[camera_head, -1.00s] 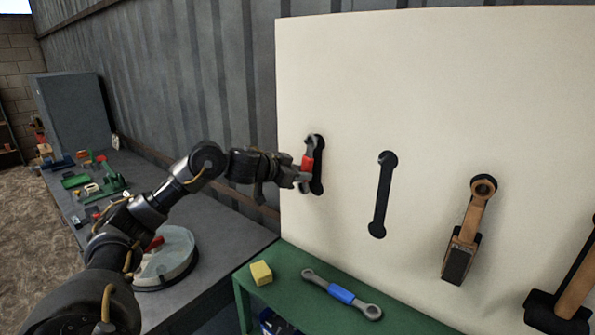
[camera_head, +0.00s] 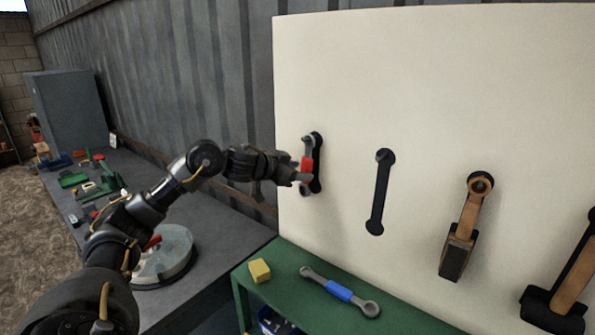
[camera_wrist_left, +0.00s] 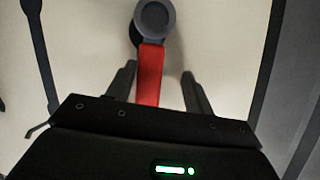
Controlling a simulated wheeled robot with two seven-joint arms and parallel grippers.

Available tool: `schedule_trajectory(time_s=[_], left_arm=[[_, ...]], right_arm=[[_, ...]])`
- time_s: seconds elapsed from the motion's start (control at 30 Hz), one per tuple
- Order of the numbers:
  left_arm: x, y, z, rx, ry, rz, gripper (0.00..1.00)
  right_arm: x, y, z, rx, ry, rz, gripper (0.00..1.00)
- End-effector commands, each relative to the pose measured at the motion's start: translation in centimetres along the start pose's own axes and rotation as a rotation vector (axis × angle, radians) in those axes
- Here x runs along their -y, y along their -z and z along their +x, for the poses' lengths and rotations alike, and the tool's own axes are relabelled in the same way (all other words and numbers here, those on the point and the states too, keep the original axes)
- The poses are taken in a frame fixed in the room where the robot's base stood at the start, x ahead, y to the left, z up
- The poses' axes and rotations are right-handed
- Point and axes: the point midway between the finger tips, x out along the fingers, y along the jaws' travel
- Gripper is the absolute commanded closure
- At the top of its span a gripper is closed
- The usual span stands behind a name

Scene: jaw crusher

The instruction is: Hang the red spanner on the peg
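The red spanner (camera_head: 306,163), grey with a red middle, stands upright against its black outline (camera_head: 317,162) at the board's left edge. In the left wrist view its red handle (camera_wrist_left: 150,75) lies between my fingers, with its round grey head (camera_wrist_left: 155,20) above. A round disc shows within that head; I cannot tell whether the ring is around the peg, which is not clearly visible. My left gripper (camera_head: 300,178) is at the handle. In the wrist view its fingers (camera_wrist_left: 157,88) stand apart, with a gap on each side of the handle. My right gripper is out of view.
The white board (camera_head: 350,70) also has an empty black outline (camera_head: 380,192) and hanging hammers (camera_head: 462,230). Below, a green bench (camera_head: 300,305) holds a blue spanner (camera_head: 340,291) and a yellow block (camera_head: 259,270). A grey worktop (camera_head: 215,235) lies left.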

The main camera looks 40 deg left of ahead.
Motion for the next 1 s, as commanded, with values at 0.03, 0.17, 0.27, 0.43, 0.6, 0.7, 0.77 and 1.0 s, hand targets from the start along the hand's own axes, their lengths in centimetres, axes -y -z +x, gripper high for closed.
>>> schedule_trajectory(time_s=[0.03, 0.17, 0.27, 0.43, 0.6, 0.7, 0.77, 1.0], left_arm=[[0.0, 0.0, 0.0, 0.000, 0.000, 0.000, 0.48], [0.0, -0.1, 0.0, 0.002, 0.000, 0.001, 0.48], [0.1, -0.2, -0.7, 0.001, 0.002, 0.001, 0.48], [0.0, -0.5, -3.5, 0.002, 0.004, 0.006, 0.48], [0.1, -0.5, -6.9, 0.001, 0.005, 0.006, 0.48], [0.0, -0.5, -8.6, 0.002, 0.004, 0.004, 0.48], [0.0, -0.4, -9.3, 0.001, 0.004, 0.003, 0.48], [0.0, -0.1, -10.8, 0.001, 0.000, 0.001, 0.48]], right_arm=[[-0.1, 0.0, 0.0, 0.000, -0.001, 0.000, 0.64], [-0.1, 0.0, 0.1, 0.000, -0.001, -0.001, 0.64], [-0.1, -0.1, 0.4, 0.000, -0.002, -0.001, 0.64], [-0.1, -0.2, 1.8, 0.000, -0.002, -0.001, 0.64], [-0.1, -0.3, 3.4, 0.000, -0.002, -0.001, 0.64], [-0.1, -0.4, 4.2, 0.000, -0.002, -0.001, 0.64], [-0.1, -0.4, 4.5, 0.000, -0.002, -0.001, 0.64], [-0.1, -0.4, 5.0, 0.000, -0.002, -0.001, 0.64]])
